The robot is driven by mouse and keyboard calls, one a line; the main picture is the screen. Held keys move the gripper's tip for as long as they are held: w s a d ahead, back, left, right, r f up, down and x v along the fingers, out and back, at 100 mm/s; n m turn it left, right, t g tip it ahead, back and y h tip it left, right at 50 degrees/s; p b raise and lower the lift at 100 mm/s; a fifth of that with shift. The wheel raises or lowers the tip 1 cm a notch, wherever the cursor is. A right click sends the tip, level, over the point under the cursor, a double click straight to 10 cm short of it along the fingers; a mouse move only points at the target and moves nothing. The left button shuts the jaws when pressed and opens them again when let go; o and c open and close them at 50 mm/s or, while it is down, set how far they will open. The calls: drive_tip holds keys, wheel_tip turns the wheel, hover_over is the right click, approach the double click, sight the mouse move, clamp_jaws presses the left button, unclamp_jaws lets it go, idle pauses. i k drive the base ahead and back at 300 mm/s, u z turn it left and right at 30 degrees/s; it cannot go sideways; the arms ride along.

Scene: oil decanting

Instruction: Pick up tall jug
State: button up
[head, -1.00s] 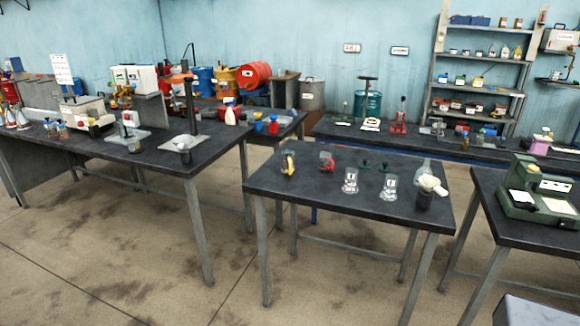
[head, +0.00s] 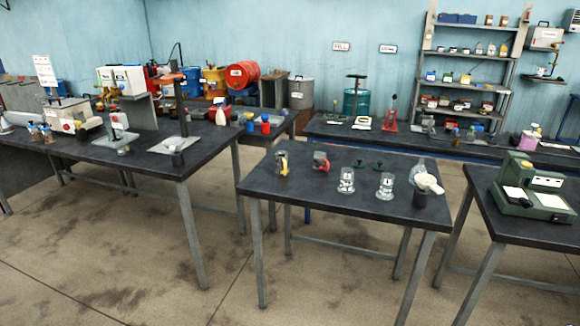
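On the middle dark table (head: 300,205), two small jug-like vessels stand near the back left. One has a yellow part (head: 282,162) and looks the taller; the other has a red part (head: 320,160) and looks shorter. I cannot tell for sure which is the tall jug. Both appear upright, and nothing is touching them. My gripper is not in view.
Two clear glass vessels (head: 346,180) (head: 385,186) stand right of them. A green machine (head: 534,187) sits on the right table. Floor in front (head: 130,270) is clear.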

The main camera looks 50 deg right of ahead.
sight(282, 162)
drive_tip(key=u, duration=0.05)
drive_tip(key=i, duration=1)
drive_tip(key=z, duration=0.05)
